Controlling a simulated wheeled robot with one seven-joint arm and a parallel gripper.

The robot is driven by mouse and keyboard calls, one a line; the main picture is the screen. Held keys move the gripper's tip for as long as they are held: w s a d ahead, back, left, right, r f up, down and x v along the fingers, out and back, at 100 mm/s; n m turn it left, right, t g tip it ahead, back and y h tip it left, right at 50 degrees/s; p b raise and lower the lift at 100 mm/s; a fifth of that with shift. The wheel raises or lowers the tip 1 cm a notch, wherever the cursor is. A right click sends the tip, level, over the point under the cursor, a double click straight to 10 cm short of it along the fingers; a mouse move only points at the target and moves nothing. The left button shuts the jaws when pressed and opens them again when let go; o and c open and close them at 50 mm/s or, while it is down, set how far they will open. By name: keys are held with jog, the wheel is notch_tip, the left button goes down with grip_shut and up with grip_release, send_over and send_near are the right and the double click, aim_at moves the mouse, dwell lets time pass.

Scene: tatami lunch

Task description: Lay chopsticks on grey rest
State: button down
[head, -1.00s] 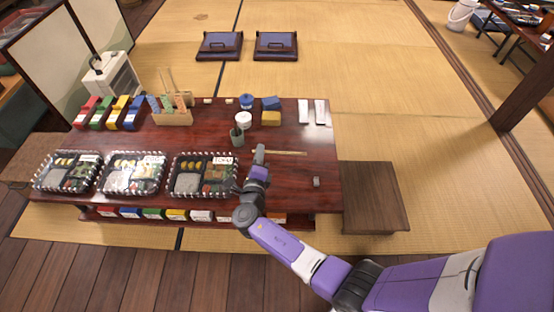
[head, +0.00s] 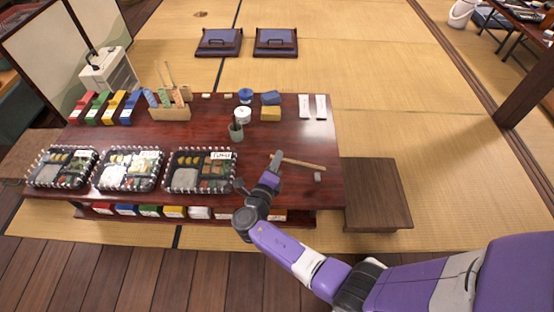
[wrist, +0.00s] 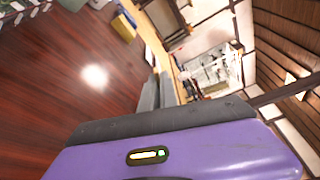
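The chopsticks (head: 304,164) are a thin tan pair reaching right from my gripper (head: 276,160), over the front right part of the dark red table. Their right end tilts slightly toward the front. My gripper looks shut on their left end. The small grey rest (head: 317,176) stands on the table just in front of the chopsticks' right end. I cannot tell how high the chopsticks are above the table. In the wrist view the grey fingers (wrist: 158,92) show close together, and neither the chopsticks nor the rest can be made out.
Three lunch boxes (head: 201,187) line the table's front left. A grey-green cup (head: 236,133), a white jar (head: 243,116) and a yellow box (head: 270,114) stand behind my gripper. Two white packets (head: 305,107) lie at the back right. The table (head: 315,145) is otherwise clear there.

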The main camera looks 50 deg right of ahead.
jog(key=shift+f+b, duration=1.35)
jog(key=shift+f, duration=0.55)
jog(key=c, duration=1.1)
grip_release()
jog(key=shift+r, duration=0.1)
notch_tip(320, 180, up, 7)
jog(key=p, duration=0.8)
